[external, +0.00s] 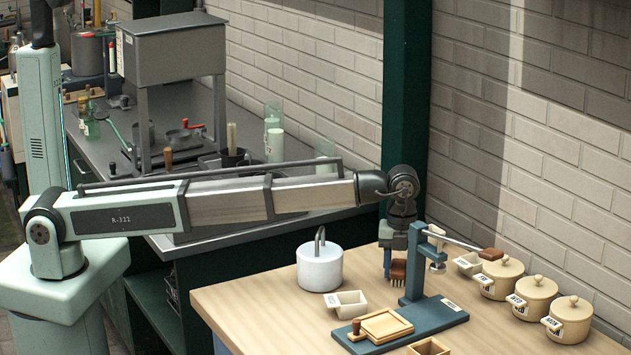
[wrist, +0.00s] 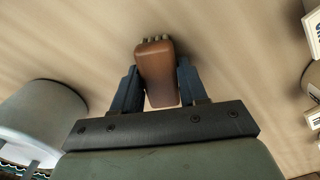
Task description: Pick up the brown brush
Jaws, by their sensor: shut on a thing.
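The brown brush (wrist: 157,75) is between the two dark blue fingers of my gripper (wrist: 157,85) in the wrist view. My gripper is shut on it, with a finger on each side of its brown body. The tips of several bristles show at its far end. In the external view the brush (external: 398,270) hangs bristles down under my gripper (external: 393,258), beside the blue press stand. I cannot tell whether the bristles touch the wooden table.
A blue press stand (external: 415,265) with a lever is close on the right. A white round weight (external: 320,268) and a small cream tray (external: 349,304) are to the left. Several lidded cream pots (external: 534,294) line the wall. Bare wooden table (external: 250,300) lies at the left front.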

